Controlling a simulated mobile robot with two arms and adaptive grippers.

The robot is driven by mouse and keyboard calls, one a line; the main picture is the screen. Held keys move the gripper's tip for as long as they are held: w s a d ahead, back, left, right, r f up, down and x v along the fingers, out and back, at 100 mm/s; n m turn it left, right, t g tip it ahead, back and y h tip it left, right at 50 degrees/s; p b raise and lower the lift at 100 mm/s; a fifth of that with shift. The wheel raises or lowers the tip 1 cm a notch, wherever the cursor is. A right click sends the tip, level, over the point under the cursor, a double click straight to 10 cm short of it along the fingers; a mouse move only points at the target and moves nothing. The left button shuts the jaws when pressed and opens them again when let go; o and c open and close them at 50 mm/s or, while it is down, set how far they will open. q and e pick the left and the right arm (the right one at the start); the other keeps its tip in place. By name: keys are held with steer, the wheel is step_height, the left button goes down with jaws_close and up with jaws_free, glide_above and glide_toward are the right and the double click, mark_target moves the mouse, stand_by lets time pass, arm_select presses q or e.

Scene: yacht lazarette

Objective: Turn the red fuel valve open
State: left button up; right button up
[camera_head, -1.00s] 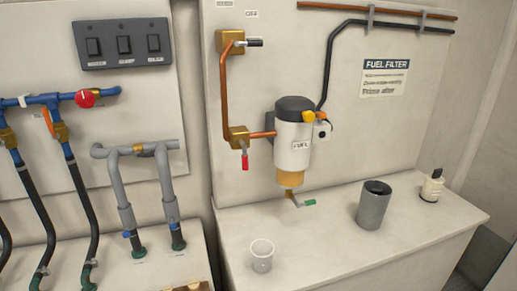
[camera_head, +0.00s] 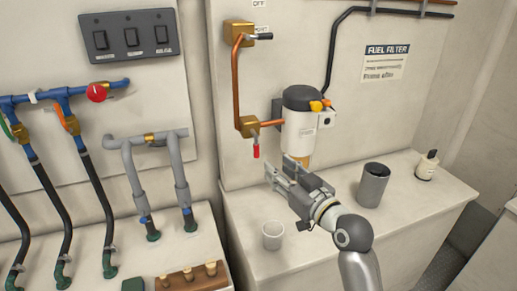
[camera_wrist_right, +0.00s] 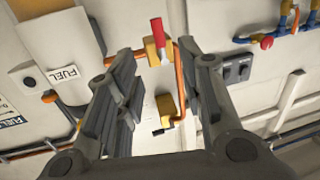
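The red fuel valve has a red lever (camera_head: 256,151) that hangs straight down from its brass body (camera_head: 247,127), on a copper pipe left of the white fuel filter (camera_head: 298,136). My right gripper (camera_head: 279,165) is open and empty, just below and right of the lever in the head view. In the right wrist view, the red lever (camera_wrist_right: 158,32) shows in the gap between the two spread fingers (camera_wrist_right: 158,58), beyond the tips and not touching them. The filter's lower end and its green drain handle are hidden behind my right gripper. My left gripper is not in view.
A black-handled valve (camera_head: 238,33) sits above on the same copper pipe. A red knob (camera_head: 97,92) is on the blue pipe at left. A clear cup (camera_head: 273,235), a grey cup (camera_head: 373,186) and a small bottle (camera_head: 427,166) stand on the ledge (camera_head: 335,168).

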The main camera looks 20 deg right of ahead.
mark_target(258, 149)
steer(key=p+x, duration=0.2)
steer(key=x, duration=0.6)
steer(key=shift+w+a+r, duration=0.1)
steer(key=shift+w+r, duration=0.1)
steer(key=shift+w, duration=0.2)
steer(key=shift+p+x, duration=0.3)
steer(key=shift+x, duration=0.6)
steer(key=shift+f, duration=0.1)
steer(key=shift+c, duration=0.4)
jaws_close()
